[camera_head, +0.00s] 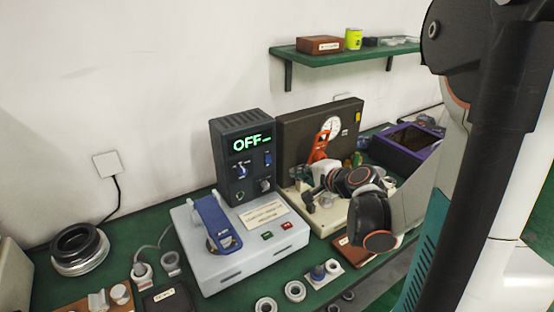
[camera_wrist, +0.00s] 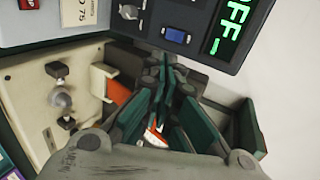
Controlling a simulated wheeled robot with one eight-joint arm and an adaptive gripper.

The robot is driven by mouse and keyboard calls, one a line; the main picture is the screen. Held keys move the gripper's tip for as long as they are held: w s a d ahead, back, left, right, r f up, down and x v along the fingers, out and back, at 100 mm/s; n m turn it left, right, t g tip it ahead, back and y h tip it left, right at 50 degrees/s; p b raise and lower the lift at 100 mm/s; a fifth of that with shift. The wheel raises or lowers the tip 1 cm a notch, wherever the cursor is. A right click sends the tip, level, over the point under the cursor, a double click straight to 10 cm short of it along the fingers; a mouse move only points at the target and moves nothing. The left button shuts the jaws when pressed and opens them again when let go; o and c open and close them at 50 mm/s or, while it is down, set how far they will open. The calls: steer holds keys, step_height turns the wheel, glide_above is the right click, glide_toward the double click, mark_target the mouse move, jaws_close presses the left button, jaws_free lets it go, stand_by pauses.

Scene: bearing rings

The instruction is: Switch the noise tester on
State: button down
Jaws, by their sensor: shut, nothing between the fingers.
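The noise tester is a light grey box (camera_head: 243,258) with a dark upright panel (camera_head: 228,128) at its back. Its green display (camera_head: 251,143) reads OFF. The panel carries a toggle switch (camera_head: 241,171), a blue rocker switch (camera_head: 267,159) and a round knob (camera_head: 265,185). In the wrist view the rocker (camera_wrist: 175,36) and the display (camera_wrist: 232,28) show close up, turned around. My gripper (camera_head: 306,180) is just right of the panel in the head view. In the wrist view its fingers (camera_wrist: 167,78) are together and empty, near the panel's edge. No contact with a switch is visible.
A blue lever (camera_head: 214,222) and green and red buttons (camera_head: 267,235) are on the grey box. Right of it stands a cream device with a dark gauge board (camera_head: 300,125) and orange clamp (camera_head: 320,143), close behind my gripper. Rings (camera_head: 295,291) lie in front. A shelf (camera_head: 340,55) hangs above.

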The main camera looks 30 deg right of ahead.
steer(key=shift+s, duration=0.25)
steer(key=shift+w+f, duration=0.1)
steer(key=b, duration=0.4)
glide_toward(271, 162)
steer(key=x, duration=0.5)
steer(key=shift+w+d+f, duration=0.25)
steer(key=shift+f, duration=0.15)
steer(key=shift+w, duration=0.45)
